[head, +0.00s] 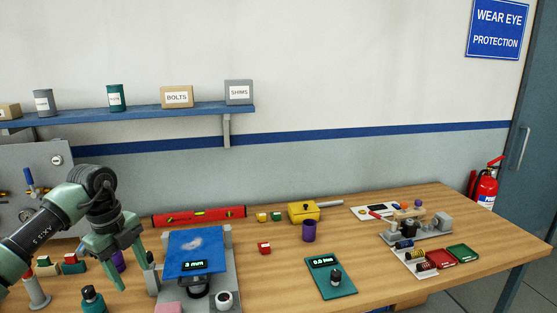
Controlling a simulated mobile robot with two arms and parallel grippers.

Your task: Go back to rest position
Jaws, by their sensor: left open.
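My left arm comes in from the left edge of the head view, dark and pale green. Its gripper (116,262) hangs over the left part of the wooden workbench (388,283), fingers pointing down. The jaws are open and nothing shows held between them. It is just left of a grey test stand with a blue top plate (194,246), which has a whitish patch on it and a display reading mm. A purple object (117,260) is partly hidden behind the fingers. My right gripper is not in view.
A green scale (330,278) with a dark weight stands right of the stand. Springs and red and green trays crowd the right. The bench's front middle is fairly clear.

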